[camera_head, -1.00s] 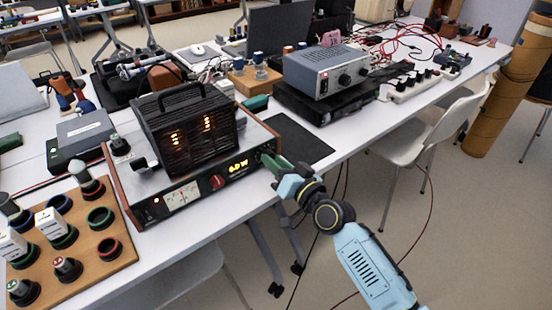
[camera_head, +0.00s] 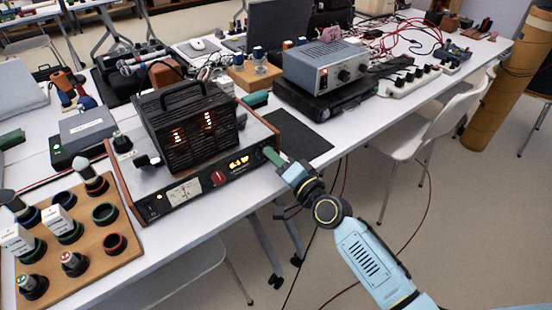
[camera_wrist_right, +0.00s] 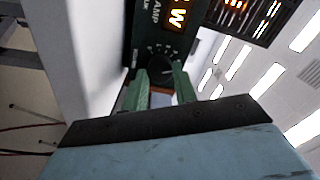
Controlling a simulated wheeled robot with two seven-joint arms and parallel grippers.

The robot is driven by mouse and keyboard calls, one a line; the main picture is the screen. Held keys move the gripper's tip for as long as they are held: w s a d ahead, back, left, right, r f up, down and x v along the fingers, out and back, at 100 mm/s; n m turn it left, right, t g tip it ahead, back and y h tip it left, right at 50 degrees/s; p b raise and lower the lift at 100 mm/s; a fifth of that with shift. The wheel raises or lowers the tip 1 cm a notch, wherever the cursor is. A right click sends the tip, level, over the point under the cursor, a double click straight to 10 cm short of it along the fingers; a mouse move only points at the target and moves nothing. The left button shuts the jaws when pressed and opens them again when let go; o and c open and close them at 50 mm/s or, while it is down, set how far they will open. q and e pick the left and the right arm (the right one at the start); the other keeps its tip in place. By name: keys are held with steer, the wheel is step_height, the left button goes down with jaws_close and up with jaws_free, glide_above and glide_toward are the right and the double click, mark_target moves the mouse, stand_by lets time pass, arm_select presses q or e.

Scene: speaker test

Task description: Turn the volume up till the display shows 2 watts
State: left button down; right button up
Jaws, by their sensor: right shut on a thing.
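The amplifier (camera_head: 206,188) with wooden side panels stands at the table's front edge, its front panel facing me. Its lit orange display (camera_head: 238,163) is too small to read surely; in the right wrist view only a sideways "W" (camera_wrist_right: 177,17) shows clearly. My right gripper (camera_head: 269,152) is at the right end of the panel. In the right wrist view its green fingers (camera_wrist_right: 161,74) are shut on the black volume knob (camera_wrist_right: 160,66), which has scale marks around it. The head view hides the knob behind the fingers. My left gripper is out of view.
A red knob (camera_head: 218,178) and a needle meter (camera_head: 185,192) sit on the same panel. A black tube cage (camera_head: 188,128) stands on top. A wooden board (camera_head: 85,243) with several knobs is at left, a grey power supply (camera_head: 325,66) behind right.

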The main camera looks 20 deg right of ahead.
stand_by(0.3)
steer(key=o, duration=1)
steer(key=shift+s, duration=0.1)
steer(key=shift+s+d, duration=0.15)
steer(key=shift+s, duration=0.15)
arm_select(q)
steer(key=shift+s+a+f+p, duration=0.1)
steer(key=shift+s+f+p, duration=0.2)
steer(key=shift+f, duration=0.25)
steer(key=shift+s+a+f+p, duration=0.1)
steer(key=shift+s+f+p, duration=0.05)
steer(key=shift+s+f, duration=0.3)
arm_select(e)
steer(key=shift+v, duration=6.3)
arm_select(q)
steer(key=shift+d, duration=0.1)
arm_select(e)
steer(key=shift+r, duration=0.1)
